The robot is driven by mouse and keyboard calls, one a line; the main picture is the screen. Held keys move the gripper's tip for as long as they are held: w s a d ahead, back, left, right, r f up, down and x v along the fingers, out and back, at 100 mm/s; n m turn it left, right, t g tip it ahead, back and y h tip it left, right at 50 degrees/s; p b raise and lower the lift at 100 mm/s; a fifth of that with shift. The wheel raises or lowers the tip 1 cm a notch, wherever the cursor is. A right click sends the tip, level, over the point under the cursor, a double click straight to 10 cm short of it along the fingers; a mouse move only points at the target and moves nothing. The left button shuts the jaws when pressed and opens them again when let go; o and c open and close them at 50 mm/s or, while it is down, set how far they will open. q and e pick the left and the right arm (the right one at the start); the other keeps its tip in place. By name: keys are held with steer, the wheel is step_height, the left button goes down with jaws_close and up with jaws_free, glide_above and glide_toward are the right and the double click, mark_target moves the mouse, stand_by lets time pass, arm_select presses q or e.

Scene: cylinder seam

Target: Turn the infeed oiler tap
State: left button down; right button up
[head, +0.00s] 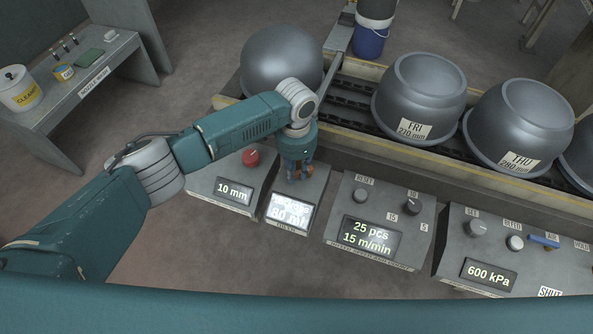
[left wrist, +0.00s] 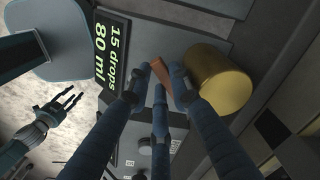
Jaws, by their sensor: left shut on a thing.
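The oiler tap (left wrist: 160,72) shows in the left wrist view as an orange-brown handle between my blue fingers. My left gripper (left wrist: 162,82) is shut on it. In the head view my left gripper (head: 298,174) reaches down over the oiler box and hides most of the tap. The oiler's display (left wrist: 112,55) reads 15 drops and 80 ml; in the head view the display (head: 289,212) is partly washed out. A brass cylinder (left wrist: 220,82) stands beside the tap. My right gripper (left wrist: 72,102) shows at the left of the left wrist view, fingers spread and empty.
A box with a red knob (head: 251,157) and a 10 mm display adjoins on the left. A box with two knobs and a 25 pcs display (head: 371,234) is on the right, then a 600 kPa panel (head: 489,274). Large grey bowl-shaped parts (head: 420,95) sit on the conveyor behind.

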mark_target(297, 174)
arm_select(q)
steer(key=c, duration=1.5)
jaws_free()
steer(key=shift+r, duration=0.1)
steer(key=shift+c, duration=0.2)
steer(key=shift+r, duration=0.1)
steer(key=shift+w, duration=0.1)
steer(key=shift+w+r, duration=0.1)
steer(key=shift+r, duration=0.4)
step_height(297, 174, up, 6)
steer(key=shift+d+f, duration=0.1)
steer(key=shift+s+r, duration=0.3)
steer(key=shift+r, duration=0.2)
